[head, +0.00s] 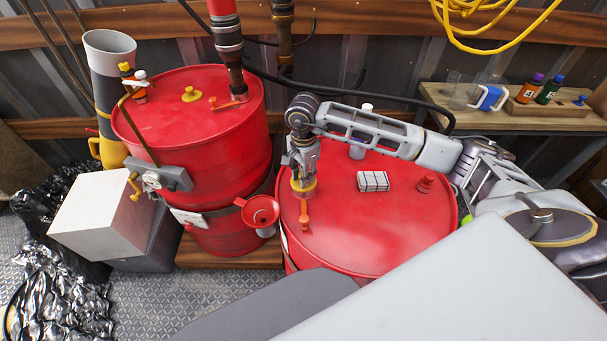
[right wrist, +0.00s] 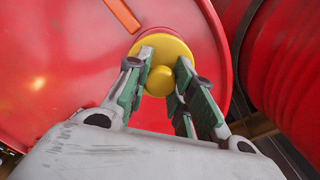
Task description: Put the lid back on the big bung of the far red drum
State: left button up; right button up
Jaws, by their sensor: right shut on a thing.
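My right gripper (head: 301,170) points down over the left part of the near red drum's top (head: 390,220). It is shut on the yellow lid (head: 302,187). In the right wrist view, the gripper's fingers (right wrist: 160,88) are on both sides of the knob of the yellow lid (right wrist: 165,48), close to the drum's rim. I cannot tell whether the lid touches the drum. The other red drum (head: 215,140) stands farther back on the left, with a small yellow cap (head: 191,94) on its top. My left gripper is not in view.
An orange lever (head: 304,213) lies beside the lid. A pale ribbed block (head: 373,181) and a red cap (head: 427,183) sit on the same drum top. A red funnel (head: 260,211) sits between the drums. A wooden shelf (head: 450,118) stands behind right.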

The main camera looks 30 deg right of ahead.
jog(key=shift+f+b, duration=0.2)
jog(key=shift+b, duration=0.5)
dwell(1.5)
jog(key=o, duration=1.5)
jog(key=shift+r, duration=0.15)
jog(key=shift+r+p, duration=1.45)
jog(key=shift+r, duration=1.95)
jog(key=shift+c, duration=0.4)
grip_shut()
